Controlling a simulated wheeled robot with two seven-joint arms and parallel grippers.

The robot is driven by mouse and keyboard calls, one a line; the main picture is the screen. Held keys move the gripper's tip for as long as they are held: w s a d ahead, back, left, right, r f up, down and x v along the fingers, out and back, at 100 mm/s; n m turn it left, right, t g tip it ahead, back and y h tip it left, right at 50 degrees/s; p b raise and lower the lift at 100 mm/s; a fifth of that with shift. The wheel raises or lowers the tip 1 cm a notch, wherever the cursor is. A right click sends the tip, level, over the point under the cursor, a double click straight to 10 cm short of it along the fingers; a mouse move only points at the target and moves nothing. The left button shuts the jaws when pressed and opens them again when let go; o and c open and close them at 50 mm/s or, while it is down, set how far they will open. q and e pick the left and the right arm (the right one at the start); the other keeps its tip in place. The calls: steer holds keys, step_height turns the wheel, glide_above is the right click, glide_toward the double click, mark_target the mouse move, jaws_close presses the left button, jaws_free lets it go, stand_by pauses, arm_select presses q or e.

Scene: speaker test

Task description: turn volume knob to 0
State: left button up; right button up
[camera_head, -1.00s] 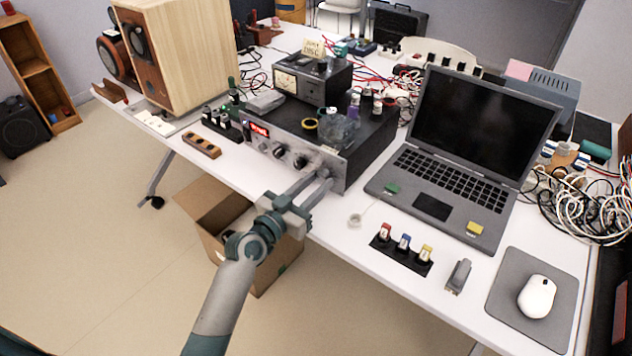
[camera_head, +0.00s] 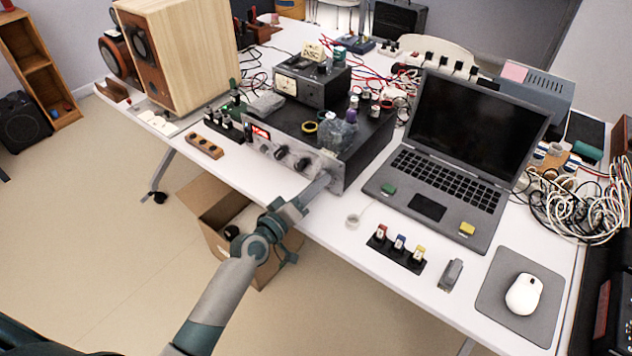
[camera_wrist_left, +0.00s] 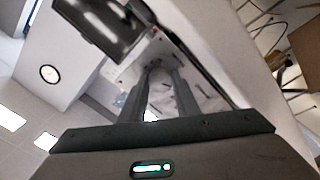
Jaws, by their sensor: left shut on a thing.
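The silver-fronted amplifier (camera_head: 258,148) stands at the front edge of the white table, with a red lit display and a row of knobs. Two dark knobs, the left one (camera_head: 281,152) and the middle one (camera_head: 302,164), are in plain view and untouched. My left gripper (camera_head: 327,179) reaches the right end of the front panel and is shut on the knob there, which its fingers mostly hide. In the left wrist view my two fingers (camera_wrist_left: 157,72) close in on the knob against the panel. My right gripper is not in view.
A wooden speaker (camera_head: 190,60) stands at the left. A cardboard box (camera_head: 215,215) is on the floor below my left arm. Cables tangle at the right.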

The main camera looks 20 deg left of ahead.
arm_select(q)
steer(key=n+p, duration=0.1)
steer(key=n, duration=0.3)
steer(key=shift+r, duration=0.1)
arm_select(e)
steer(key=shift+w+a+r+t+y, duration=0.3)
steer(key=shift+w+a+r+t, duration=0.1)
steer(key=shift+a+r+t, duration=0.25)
arm_select(q)
steer(key=shift+n, duration=0.3)
steer(key=o, duration=1.1)
steer(key=shift+c, duration=0.2)
steer(key=shift+s+a, duration=0.1)
steer(key=shift+s+a, duration=0.2)
steer(key=shift+s, duration=0.4)
steer(key=b+v, duration=0.3)
steer(key=v, duration=1.3)
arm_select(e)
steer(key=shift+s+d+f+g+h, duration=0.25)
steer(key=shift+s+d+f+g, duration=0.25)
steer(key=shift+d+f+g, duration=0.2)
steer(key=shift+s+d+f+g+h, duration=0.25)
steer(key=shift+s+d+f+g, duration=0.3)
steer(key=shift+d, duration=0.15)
